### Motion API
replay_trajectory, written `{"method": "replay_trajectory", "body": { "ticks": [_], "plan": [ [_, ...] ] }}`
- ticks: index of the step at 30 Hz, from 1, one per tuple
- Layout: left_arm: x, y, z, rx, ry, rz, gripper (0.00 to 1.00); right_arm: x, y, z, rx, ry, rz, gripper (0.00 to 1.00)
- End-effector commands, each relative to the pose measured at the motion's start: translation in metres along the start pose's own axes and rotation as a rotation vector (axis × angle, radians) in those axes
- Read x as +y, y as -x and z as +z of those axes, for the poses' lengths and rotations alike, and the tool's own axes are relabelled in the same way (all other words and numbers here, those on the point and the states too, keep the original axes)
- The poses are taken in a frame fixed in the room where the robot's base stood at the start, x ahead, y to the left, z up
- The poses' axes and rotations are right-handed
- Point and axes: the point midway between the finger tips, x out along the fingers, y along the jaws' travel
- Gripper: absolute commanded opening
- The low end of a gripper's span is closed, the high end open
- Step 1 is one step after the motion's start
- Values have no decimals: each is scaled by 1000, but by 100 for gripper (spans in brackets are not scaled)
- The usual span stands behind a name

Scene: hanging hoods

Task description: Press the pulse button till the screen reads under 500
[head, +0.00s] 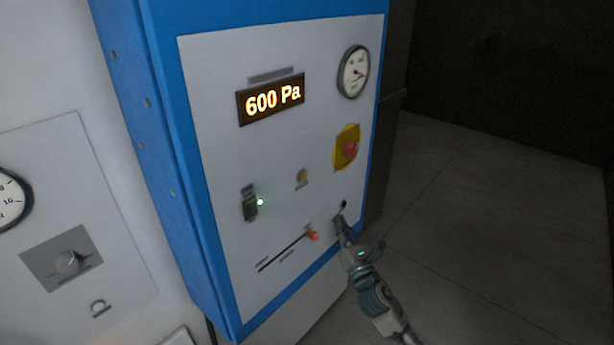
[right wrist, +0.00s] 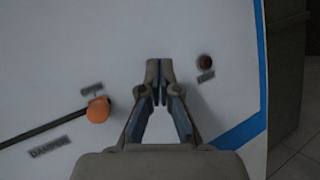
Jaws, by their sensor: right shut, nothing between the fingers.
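The screen (head: 270,99) on the blue-edged white panel reads 600 Pa in lit orange figures. A small dark reddish round button (head: 344,204) sits low at the panel's right side; it also shows in the right wrist view (right wrist: 206,62) with a label under it too blurred to read. I take it to be the pulse button. My right gripper (head: 338,218) is shut and empty, its tips just left of and below this button in the head view. In the wrist view the tips (right wrist: 159,68) lie left of the button, apart from it. My left gripper is out of view.
An orange slider knob (head: 313,236) on the damper slot is left of my right gripper. A red stop button (head: 350,148) on yellow, a dial gauge (head: 354,72), a switch (head: 250,204) with green light and a dull yellow round part (head: 302,178) share the panel.

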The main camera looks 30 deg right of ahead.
Motion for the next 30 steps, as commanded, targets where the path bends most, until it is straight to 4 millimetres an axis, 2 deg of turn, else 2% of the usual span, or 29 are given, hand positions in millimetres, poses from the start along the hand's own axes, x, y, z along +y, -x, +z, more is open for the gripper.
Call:
{"method": "replay_trajectory", "body": {
  "ticks": [1, 6, 9, 12, 18, 30],
  "plan": [
    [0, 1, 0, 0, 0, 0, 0, 12, 0, 23, -42, 54, 24, 0],
    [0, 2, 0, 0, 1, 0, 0, 48, 10, 94, -184, 256, 86, 0],
    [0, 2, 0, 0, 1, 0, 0, 68, 20, 127, -260, 356, 109, 0],
    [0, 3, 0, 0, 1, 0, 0, 83, 29, 151, -321, 435, 124, 0],
    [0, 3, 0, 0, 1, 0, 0, 98, 40, 173, -380, 512, 133, 0],
    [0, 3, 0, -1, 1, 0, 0, 101, 40, 175, -385, 520, 134, 0]
  ]
}}
